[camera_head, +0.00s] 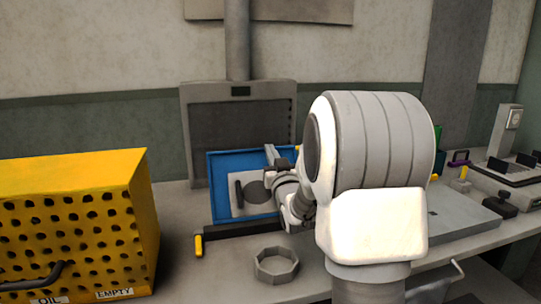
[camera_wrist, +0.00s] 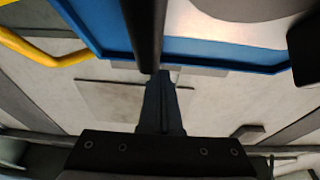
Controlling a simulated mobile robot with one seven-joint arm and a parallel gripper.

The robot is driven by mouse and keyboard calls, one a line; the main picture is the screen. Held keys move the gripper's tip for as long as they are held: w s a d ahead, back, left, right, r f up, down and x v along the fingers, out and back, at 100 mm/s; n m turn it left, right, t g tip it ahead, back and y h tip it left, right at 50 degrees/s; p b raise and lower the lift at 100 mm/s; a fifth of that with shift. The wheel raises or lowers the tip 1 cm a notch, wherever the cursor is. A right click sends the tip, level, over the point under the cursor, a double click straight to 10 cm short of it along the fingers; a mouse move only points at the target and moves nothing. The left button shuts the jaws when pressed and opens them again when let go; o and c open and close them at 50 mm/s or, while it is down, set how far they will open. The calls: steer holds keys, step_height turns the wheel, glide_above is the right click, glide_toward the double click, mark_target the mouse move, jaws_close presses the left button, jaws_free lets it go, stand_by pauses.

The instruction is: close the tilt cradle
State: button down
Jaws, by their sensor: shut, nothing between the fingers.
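The tilt cradle has a blue tray (camera_head: 215,175) that stands steeply tilted up above a dark base bar (camera_head: 240,231). A pale plate with a dark handle (camera_head: 239,193) and a dark round patch is on the tray. In the wrist view the blue tray (camera_wrist: 215,52) crosses the top, with a shiny pale area on it. My gripper (camera_head: 276,166) is in front of the tray's right part, partly hidden by my arm. In the wrist view my gripper (camera_wrist: 160,78) is shut and empty, its tips close to a dark bar (camera_wrist: 145,35). I cannot tell whether they touch.
A yellow perforated box (camera_head: 75,215) stands at the left. An octagonal grey ring (camera_head: 276,265) and a small yellow-handled lever (camera_head: 198,246) are on the bench in front. A grey panel (camera_head: 240,120) stands behind. My arm hides the middle right.

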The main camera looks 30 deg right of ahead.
steer(key=shift+w, duration=0.3)
stand_by(0.4)
